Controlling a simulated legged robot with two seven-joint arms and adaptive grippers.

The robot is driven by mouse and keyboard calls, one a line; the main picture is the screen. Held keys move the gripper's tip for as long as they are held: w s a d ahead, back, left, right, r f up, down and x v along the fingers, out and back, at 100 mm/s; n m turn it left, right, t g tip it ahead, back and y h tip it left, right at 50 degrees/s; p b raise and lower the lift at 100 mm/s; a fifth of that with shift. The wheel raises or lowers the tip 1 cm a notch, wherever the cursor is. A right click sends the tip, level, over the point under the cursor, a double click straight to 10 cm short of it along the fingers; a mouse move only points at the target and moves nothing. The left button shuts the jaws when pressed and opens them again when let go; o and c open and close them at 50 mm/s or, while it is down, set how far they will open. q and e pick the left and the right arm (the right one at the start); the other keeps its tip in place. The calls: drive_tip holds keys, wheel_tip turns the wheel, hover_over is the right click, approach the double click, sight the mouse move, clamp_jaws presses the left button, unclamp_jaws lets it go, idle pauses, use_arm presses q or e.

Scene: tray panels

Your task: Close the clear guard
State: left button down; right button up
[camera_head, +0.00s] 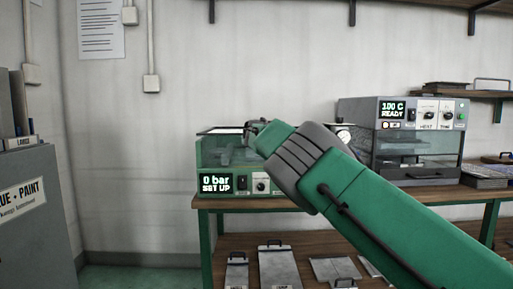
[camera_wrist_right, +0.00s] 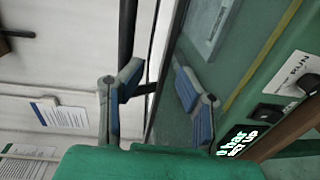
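The green press (camera_head: 235,165) stands at the left end of the bench, its display reading "0 bar SET UP". Its clear guard (camera_head: 222,131) shows as a dark-edged panel at the top, partly hidden by my right gripper (camera_head: 258,127). In the right wrist view the guard's edge (camera_wrist_right: 160,70) runs between the two fingers of my right gripper (camera_wrist_right: 160,90). The fingers are apart, one on each side of the edge. A dark bar (camera_wrist_right: 127,35), probably the guard's handle, passes behind the left finger; contact cannot be told. My left gripper is not in view.
A second machine (camera_head: 415,138) reading "100 C READY" stands to the right on the bench. Metal panels (camera_head: 278,267) lie on the lower shelf. A grey cabinet (camera_head: 30,220) stands at the left. The wall above the press is clear.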

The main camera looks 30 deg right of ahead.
drive_tip(key=s+a+f+b, duration=0.3)
drive_tip(key=s+f+b, duration=0.1)
drive_tip(key=s, duration=0.2)
drive_tip(key=shift+a+f, duration=0.15)
drive_tip(key=shift+a, duration=0.05)
idle(0.7)
idle(0.4)
wheel_tip(320, 180, up, 10)
idle(0.5)
